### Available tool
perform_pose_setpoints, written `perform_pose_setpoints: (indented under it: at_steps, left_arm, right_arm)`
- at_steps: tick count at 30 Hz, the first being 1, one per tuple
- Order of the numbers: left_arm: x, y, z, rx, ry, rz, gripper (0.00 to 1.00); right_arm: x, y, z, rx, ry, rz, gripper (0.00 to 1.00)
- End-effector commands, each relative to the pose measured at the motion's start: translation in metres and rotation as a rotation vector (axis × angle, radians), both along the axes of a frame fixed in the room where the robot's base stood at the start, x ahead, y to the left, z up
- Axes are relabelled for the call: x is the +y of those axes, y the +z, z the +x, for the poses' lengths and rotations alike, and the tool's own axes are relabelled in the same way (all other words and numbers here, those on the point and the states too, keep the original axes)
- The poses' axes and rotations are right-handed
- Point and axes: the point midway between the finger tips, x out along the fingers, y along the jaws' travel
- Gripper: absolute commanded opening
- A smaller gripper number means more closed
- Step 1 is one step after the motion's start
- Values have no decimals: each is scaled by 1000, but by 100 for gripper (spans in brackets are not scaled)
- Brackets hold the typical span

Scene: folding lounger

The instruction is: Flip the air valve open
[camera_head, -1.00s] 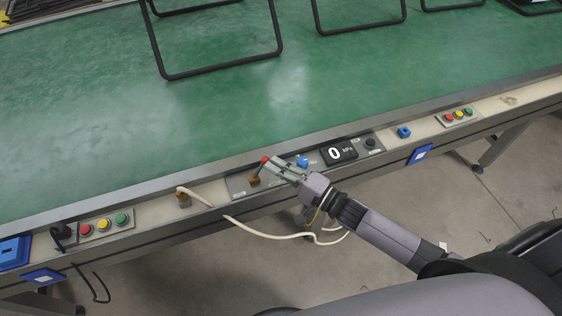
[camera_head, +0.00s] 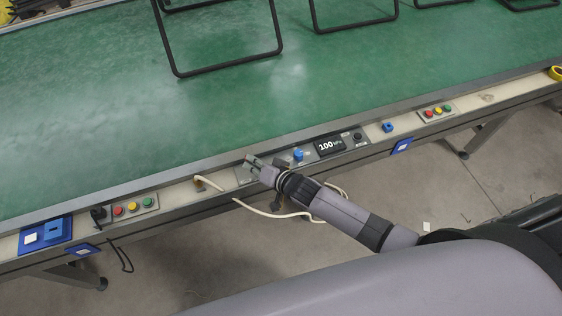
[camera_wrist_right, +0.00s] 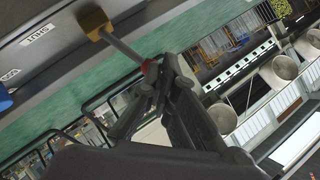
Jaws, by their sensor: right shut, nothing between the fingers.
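My right gripper (camera_head: 250,160) is shut and empty over the left end of the grey valve panel (camera_head: 243,177). It hides the valve in the head view. The pressure display (camera_head: 330,145) reads 100. My left gripper is not in view.
A blue knob (camera_head: 298,154) sits right of the gripper. A white hose (camera_head: 268,213) hangs along the rail below it. Button boxes (camera_head: 134,206) line the rail. Black frames (camera_head: 228,67) stand on the green conveyor (camera_head: 110,110), whose near part is clear.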

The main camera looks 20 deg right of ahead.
Motion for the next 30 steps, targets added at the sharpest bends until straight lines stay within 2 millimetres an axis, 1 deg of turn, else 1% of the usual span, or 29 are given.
perform_pose_setpoints:
  at_steps: [1,5,6,12,18,24,30]
  left_arm:
    - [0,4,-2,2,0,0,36]
    - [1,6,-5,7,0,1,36]
    - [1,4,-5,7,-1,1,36]
    - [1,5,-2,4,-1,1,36]
    - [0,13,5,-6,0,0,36]
    - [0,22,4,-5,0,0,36]
    - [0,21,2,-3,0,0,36]
  right_arm:
    - [5,2,3,-1,-2,-33,0]
    - [11,-2,7,-2,-2,-124,0]
    - [8,-4,7,-3,-1,-125,0]
    - [8,-3,6,-4,0,-121,0]
    - [8,5,6,-5,-1,-120,0]
    - [8,13,6,-5,-1,-119,0]
    - [8,12,6,-4,0,-119,0]
